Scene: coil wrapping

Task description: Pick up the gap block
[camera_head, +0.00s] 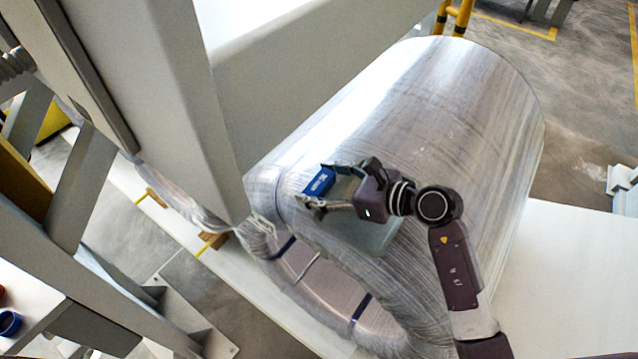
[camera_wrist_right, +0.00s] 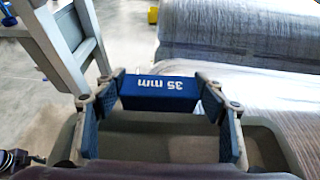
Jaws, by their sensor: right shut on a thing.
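The gap block (camera_head: 317,181) is a small blue bar. In the head view the block and gripper appear in front of the near end of the large wrapped coil (camera_head: 440,110). I cannot tell how far apart they are from it. My left gripper is in neither view.
A grey-green tray-like piece (camera_head: 378,238) shows below the right gripper; its rim (camera_wrist_right: 262,150) shows under the fingers. A large pale machine frame (camera_head: 165,100) stands to the left, close to the coil. A white surface (camera_head: 570,270) at the right is bare.

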